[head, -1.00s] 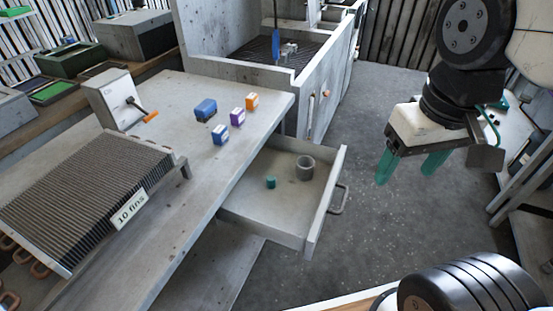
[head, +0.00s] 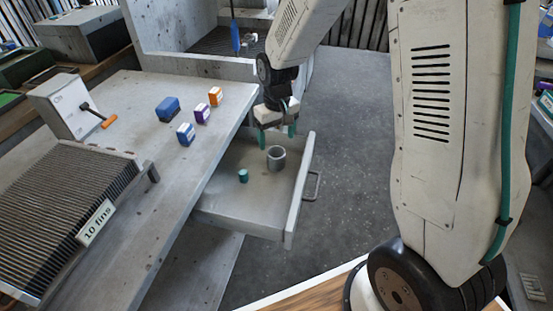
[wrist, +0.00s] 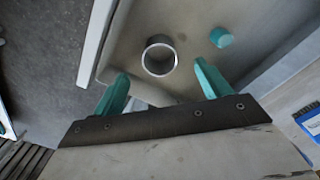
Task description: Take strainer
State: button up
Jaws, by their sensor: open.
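No part is labelled as the strainer. An open drawer (head: 238,208) holds a grey hollow cylinder (head: 276,158), upright with an open top, and a smaller teal cylinder (head: 243,176). My gripper (head: 277,138) is open and empty, with teal fingers, over the far part of the drawer near the grey cylinder. In the wrist view the grey cylinder (wrist: 160,57) appears ahead of and between the two fingertips, apart from both. The teal cylinder (wrist: 221,37) lies beyond the finger on the right.
The bench (head: 150,180) beside the drawer carries several small boxes, including an orange one (head: 215,96), and a finned block (head: 65,205) labelled "10 fins". The drawer's front wall and handle (head: 313,186) face open floor. A concrete basin (head: 190,62) stands behind.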

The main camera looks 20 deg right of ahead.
aim_at(276, 152)
jog(key=f, duration=0.9)
jog(key=shift+w+f, duration=0.4)
jog(key=c, duration=1.1)
